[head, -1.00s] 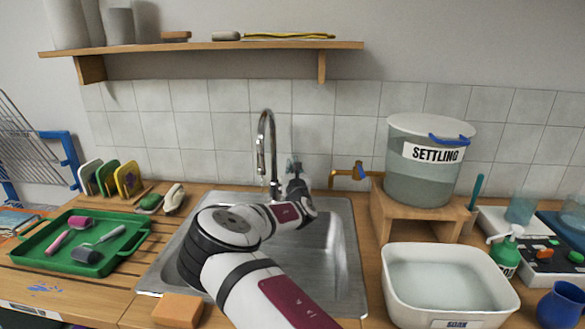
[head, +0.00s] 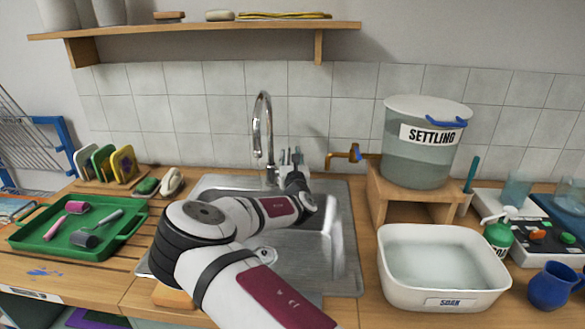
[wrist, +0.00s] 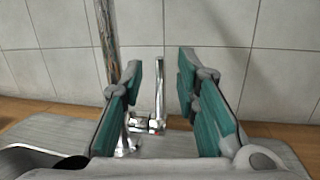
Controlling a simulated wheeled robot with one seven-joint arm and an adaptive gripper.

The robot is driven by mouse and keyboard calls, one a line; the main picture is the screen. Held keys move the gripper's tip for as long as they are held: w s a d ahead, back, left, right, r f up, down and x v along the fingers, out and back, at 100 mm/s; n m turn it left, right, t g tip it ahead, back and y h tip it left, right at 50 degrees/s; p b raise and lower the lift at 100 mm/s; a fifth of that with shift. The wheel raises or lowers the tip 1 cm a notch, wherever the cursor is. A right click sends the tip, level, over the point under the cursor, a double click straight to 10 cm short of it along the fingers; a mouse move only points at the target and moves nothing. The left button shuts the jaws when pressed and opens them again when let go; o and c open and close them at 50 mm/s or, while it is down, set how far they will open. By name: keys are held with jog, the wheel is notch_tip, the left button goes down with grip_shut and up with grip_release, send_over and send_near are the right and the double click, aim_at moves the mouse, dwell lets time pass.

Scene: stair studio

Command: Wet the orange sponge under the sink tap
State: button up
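The orange sponge (head: 172,297) lies on the counter at the sink's front left corner, mostly hidden behind my arm. The steel sink (head: 345,262) is in the middle, partly covered by my arm. The tap (head: 263,125) rises at its back edge with a curved spout; I see no water running from it. My gripper (head: 291,158) is at the back of the sink, just right of the tap. In the wrist view my gripper (wrist: 160,66) is open, with teal pads apart and empty. The tap's upright lever (wrist: 159,92) shows between the pads, touching neither visibly.
A green tray (head: 70,245) with rollers is on the left. A white basin of water (head: 390,272), a clear SETTLING bucket (head: 418,160) on a wooden stand and a brass tap (head: 345,154) are on the right. A wooden shelf (head: 200,32) hangs above.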

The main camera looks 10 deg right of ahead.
jog(key=s+f, duration=0.1)
jog(key=s, duration=0.6)
jog(key=shift+a, duration=0.4)
jog(key=shift+s, duration=0.1)
